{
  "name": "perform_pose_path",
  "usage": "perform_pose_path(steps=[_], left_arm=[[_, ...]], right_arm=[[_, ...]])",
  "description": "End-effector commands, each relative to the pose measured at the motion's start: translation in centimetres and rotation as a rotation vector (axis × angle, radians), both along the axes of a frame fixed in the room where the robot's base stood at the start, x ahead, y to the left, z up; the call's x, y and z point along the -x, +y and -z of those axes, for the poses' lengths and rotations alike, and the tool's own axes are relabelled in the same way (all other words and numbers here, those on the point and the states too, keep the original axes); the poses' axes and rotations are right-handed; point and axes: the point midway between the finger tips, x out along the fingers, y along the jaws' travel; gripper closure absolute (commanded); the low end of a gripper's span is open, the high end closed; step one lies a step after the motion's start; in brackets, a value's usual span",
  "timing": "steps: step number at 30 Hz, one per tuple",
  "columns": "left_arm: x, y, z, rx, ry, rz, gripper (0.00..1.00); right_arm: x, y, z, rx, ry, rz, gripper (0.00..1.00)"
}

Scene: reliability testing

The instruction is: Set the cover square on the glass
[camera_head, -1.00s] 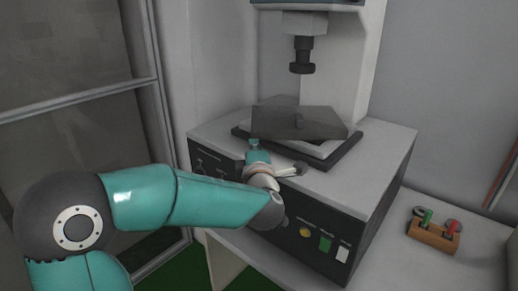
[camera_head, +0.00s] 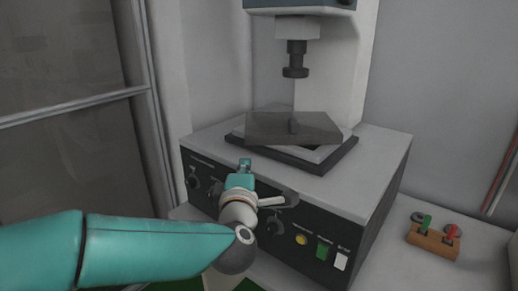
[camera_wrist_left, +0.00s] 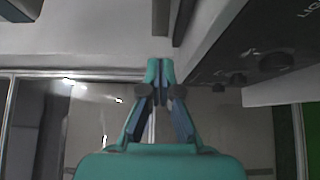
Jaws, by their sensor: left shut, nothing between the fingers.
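The cover (camera_head: 270,127), a dark grey plate with a small knob, lies on the machine's stage. It looks turned relative to the pale glass (camera_head: 327,153) under it, whose edges show at the front and right. Most of the glass is hidden by the cover. My left gripper (camera_head: 244,164) is in front of the stage, near the machine's front top edge, apart from the cover. It is shut and empty; its closed fingertips (camera_wrist_left: 160,68) also show in the left wrist view. My right gripper is not in view.
A black base plate (camera_head: 318,169) surrounds the glass. The press head (camera_head: 296,60) hangs above the stage. The front panel (camera_head: 318,235) has knobs and coloured buttons. A wooden block (camera_head: 433,240) with green and red pieces stands at right on the bench.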

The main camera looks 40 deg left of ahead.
Motion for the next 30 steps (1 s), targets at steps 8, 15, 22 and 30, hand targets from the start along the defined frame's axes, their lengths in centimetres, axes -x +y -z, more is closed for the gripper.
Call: perform_pose_path(steps=[8, 15, 22, 30], left_arm=[[-4.0, 3.5, 0.0, 0.000, 0.004, -0.004, 1.00], [-7.8, 5.4, -0.1, 0.000, 0.003, 0.002, 1.00], [-10.1, 5.2, 0.0, 0.001, 0.001, 0.001, 1.00], [-10.5, 5.2, 0.0, 0.001, -0.001, 0.001, 1.00]], right_arm=[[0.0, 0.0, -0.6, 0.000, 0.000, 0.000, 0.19], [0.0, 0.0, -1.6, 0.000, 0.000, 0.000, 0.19], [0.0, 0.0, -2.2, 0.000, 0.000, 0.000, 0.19], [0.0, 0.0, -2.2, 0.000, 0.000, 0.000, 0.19]])
